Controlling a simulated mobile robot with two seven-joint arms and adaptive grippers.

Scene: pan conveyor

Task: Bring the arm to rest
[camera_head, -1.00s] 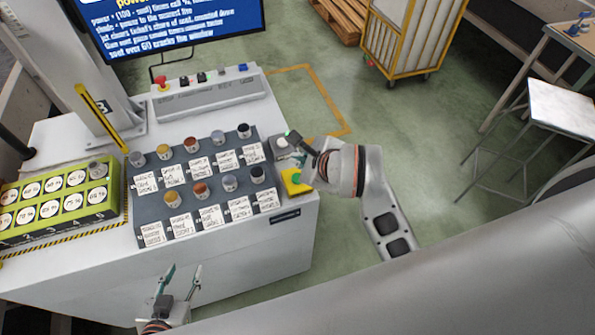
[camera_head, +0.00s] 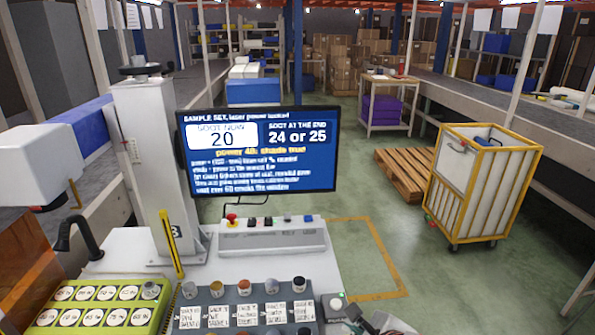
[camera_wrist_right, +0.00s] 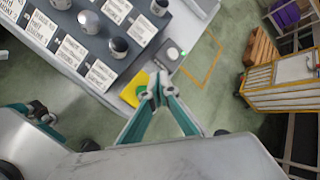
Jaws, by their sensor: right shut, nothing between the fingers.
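I cannot tell whether the fingertips touch the box. In the head view only a small dark part of the right gripper (camera_head: 354,312) shows at the bottom edge, at the right side of the console. What looks like my left gripper (camera_wrist_right: 40,113) shows in part at the left of the right wrist view; its fingers are unclear.
A grey rack of labelled jars (camera_head: 245,303) and a green tray of round labels (camera_head: 90,318) stand on the white console. A monitor (camera_head: 262,150) reads soot now 20. A yellow-framed cart (camera_head: 470,195) and a wooden pallet (camera_head: 400,172) stand right. Floor between is clear.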

